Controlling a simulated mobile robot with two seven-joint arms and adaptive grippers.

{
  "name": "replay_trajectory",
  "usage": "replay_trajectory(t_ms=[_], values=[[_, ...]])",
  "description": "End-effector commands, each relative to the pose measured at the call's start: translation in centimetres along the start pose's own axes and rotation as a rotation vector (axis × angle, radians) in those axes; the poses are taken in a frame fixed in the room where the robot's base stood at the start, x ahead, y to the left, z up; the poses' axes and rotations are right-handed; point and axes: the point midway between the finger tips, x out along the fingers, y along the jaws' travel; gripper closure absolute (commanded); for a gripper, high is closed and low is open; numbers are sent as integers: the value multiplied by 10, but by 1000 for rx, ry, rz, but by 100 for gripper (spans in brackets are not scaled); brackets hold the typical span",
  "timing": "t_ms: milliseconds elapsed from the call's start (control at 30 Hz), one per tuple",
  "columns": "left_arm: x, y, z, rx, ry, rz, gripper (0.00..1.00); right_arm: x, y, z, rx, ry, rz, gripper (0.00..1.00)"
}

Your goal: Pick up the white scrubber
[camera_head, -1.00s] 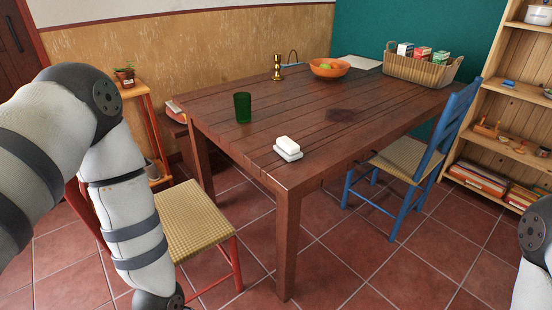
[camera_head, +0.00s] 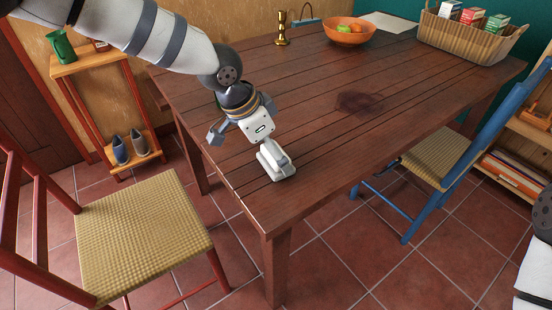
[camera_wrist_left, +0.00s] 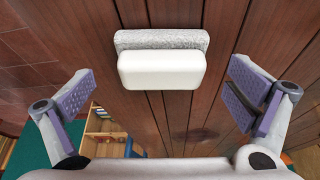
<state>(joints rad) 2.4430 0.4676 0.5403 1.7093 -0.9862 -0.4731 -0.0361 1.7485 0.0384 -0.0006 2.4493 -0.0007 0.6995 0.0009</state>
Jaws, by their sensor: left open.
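The white scrubber (camera_head: 280,172) is a white block with a grey, rough-looking layer, lying on the wooden table near its front left corner. My left gripper (camera_head: 240,125) is just above and behind it, open and empty, and partly covers it in the head view. In the left wrist view the scrubber (camera_wrist_left: 160,70) lies ahead of and between the two spread purple-padded fingers (camera_wrist_left: 162,98), touching neither. Of my right arm only a part shows at the right edge of the head view; its gripper is out of view.
The table (camera_head: 330,150) is clear around the scrubber. An orange fruit bowl (camera_head: 349,36), a brass candlestick (camera_head: 281,28) and a basket of boxes (camera_head: 462,38) stand farther back. A red chair (camera_head: 140,235) is at left, a blue chair (camera_head: 440,160) at right.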

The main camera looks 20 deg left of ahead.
Motion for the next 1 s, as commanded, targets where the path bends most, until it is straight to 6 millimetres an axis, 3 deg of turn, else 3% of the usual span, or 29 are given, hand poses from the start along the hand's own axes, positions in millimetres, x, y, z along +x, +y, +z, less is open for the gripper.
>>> replay_trajectory(t_ms=[100, 367, 500, 600, 867, 1000], values=[[20, 0, 2, -2, -4, 3, 2, 5, 0, 3, 0, -14, 1, 31], [21, 0, 0, 0, 1, -1, 4, 5, 0, 2, 0, -12, 1, 31], [21, 0, 0, -1, 1, -1, 36, 5, 0, 2, 0, -12, 1, 31], [21, 0, 0, -1, 0, 0, 53, 5, 0, 2, -1, -12, 1, 31], [21, 0, 0, -1, -1, 0, 53, 5, 0, 2, 0, -12, 1, 31], [10, 0, -4, -1, 1, -2, 53, 3, 0, 1, 0, -8, 1, 31]])
